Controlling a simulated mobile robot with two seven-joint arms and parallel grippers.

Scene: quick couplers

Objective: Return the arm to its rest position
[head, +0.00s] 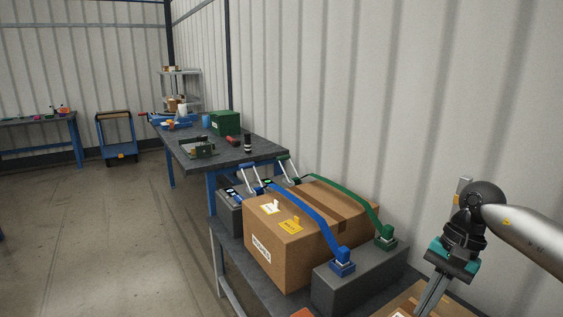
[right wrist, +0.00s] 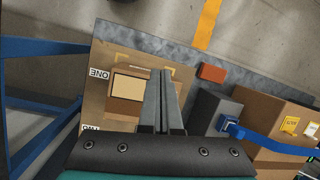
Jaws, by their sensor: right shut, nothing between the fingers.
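My right arm comes in from the right in the head view. Its gripper (head: 427,305) points down at the lower right, beside the grey block, and its fingertips run towards the bottom edge. In the right wrist view the two fingers (right wrist: 161,76) lie together with nothing between them, in front of a cardboard box (right wrist: 100,75) marked ONE and TWO. A blue hose (head: 310,215) and a green hose (head: 345,198) cross a brown box (head: 262,245) and end in couplers on the grey block (head: 350,285). My left gripper is not in view.
A low dark bench carries the boxes beside the corrugated wall (head: 420,90). A red block (right wrist: 212,73) lies near the bench edge. A workbench (head: 265,153) with tools and a green box (head: 224,123) stands beyond.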

